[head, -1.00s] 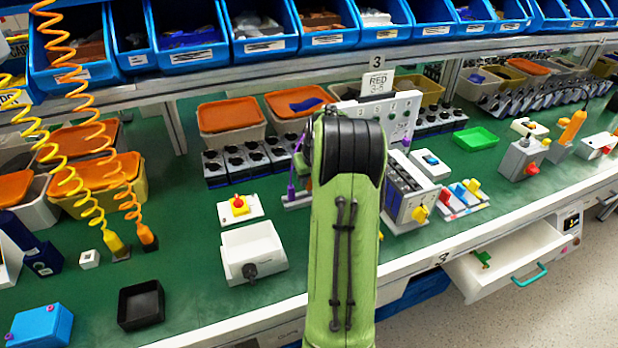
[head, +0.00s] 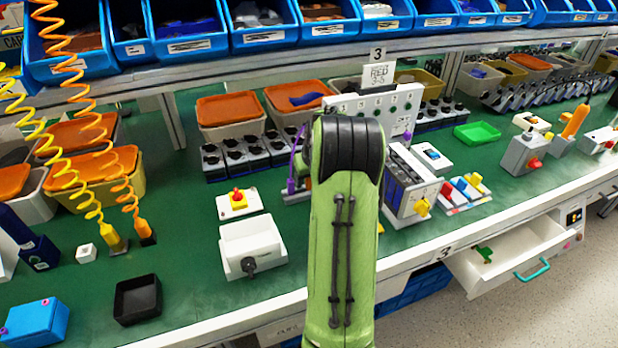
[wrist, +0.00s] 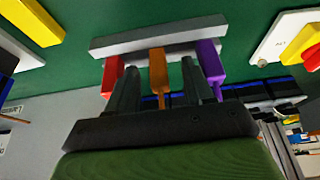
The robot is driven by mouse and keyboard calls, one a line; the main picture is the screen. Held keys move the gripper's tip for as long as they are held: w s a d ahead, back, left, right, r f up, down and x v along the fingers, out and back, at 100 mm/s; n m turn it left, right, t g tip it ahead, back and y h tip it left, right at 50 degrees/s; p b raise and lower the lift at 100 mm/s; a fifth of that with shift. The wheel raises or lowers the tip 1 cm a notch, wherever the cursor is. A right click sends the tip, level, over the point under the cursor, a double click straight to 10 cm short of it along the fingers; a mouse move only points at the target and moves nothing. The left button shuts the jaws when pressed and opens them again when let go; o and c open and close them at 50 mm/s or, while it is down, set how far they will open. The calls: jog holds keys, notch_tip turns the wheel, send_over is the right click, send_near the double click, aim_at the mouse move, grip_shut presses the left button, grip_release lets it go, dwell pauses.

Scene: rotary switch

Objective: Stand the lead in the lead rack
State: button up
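The wrist view shows a grey bar-shaped rack (wrist: 120,45) with a red lead end (wrist: 112,75), an orange lead end (wrist: 158,70) and a purple lead end (wrist: 208,60) in a row along it. My gripper (wrist: 160,88) is in front of this row. Its two dark fingers are apart, with the orange end between them and a visible gap on each side. In the head view a purple lead (head: 297,150) shows just left of my green arm, and my arm hides my gripper and most of the rack.
A white panel (head: 402,103) with a "RED 3-5" card (head: 379,76) stands behind my arm. A grey switch box (head: 410,185) is right of it. A white box (head: 252,243) and a black tray (head: 138,299) lie left. An open drawer (head: 500,255) sticks out at right.

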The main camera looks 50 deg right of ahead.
jog(key=p+v, duration=0.4)
jog(key=v, duration=1.1)
jog(key=shift+r+p, duration=0.35)
jog(key=shift+p, duration=0.05)
jog(key=shift+a, duration=0.15)
